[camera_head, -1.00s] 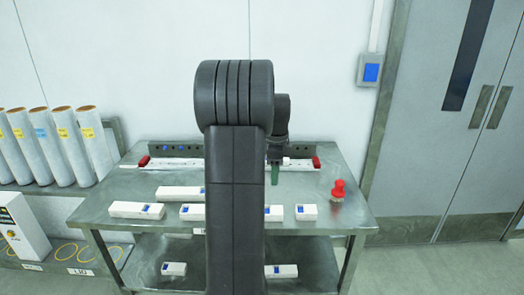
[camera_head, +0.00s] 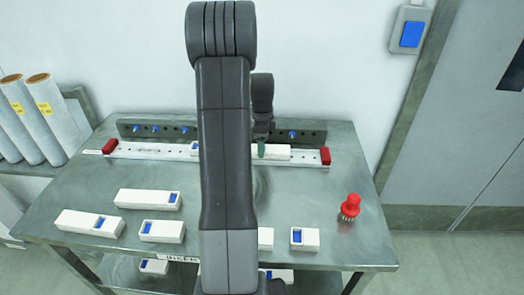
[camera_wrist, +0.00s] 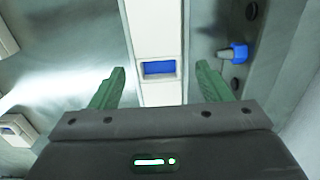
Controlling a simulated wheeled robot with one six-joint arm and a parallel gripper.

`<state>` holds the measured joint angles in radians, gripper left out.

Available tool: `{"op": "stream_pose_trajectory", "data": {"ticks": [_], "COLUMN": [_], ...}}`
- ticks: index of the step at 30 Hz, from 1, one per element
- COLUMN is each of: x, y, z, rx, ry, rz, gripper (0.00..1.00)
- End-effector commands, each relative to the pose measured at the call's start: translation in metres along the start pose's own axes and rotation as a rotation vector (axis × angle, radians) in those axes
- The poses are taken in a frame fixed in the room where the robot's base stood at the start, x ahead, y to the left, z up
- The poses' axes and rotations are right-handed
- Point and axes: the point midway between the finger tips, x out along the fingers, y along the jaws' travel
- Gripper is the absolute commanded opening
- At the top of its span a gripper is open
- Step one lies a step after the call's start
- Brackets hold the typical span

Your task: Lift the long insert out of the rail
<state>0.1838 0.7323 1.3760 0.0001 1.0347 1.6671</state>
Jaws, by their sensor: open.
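A white insert (camera_head: 275,152) lies in the rail (camera_head: 150,150) on the table, right of my arm, which hides the rail's middle. In the wrist view the insert (camera_wrist: 155,25), with a blue window (camera_wrist: 158,68), runs up the picture between my green fingers. My gripper (camera_wrist: 160,70) is open, with one finger on each side of the insert and a visible gap on both sides. In the head view my gripper (camera_head: 261,150) is at the insert's left part, mostly behind my arm. I cannot tell how far down the fingertips reach.
Red end blocks (camera_head: 108,146) close the rail. Behind it stands a dark bar (camera_head: 305,132) with blue knobs; one knob (camera_wrist: 236,52) is near my right finger. Several white inserts (camera_head: 148,199) lie nearer the front. A red-topped brush (camera_head: 350,206) stands at right.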

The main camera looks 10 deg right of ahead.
Motion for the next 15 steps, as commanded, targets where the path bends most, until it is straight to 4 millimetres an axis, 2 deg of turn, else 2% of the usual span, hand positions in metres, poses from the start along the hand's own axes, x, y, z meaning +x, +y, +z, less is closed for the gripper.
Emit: {"op": "stream_pose_trajectory", "data": {"ticks": [4, 12, 15], "x": [0.017, 0.020, 0.020], "y": [0.000, -0.001, -0.001], "z": [0.000, 0.000, 0.000], "rx": [0.000, 0.000, 0.000], "ry": [0.000, 0.000, 0.000], "rz": [0.000, -0.002, -0.001], "gripper": [0.71, 0.71, 0.53]}}
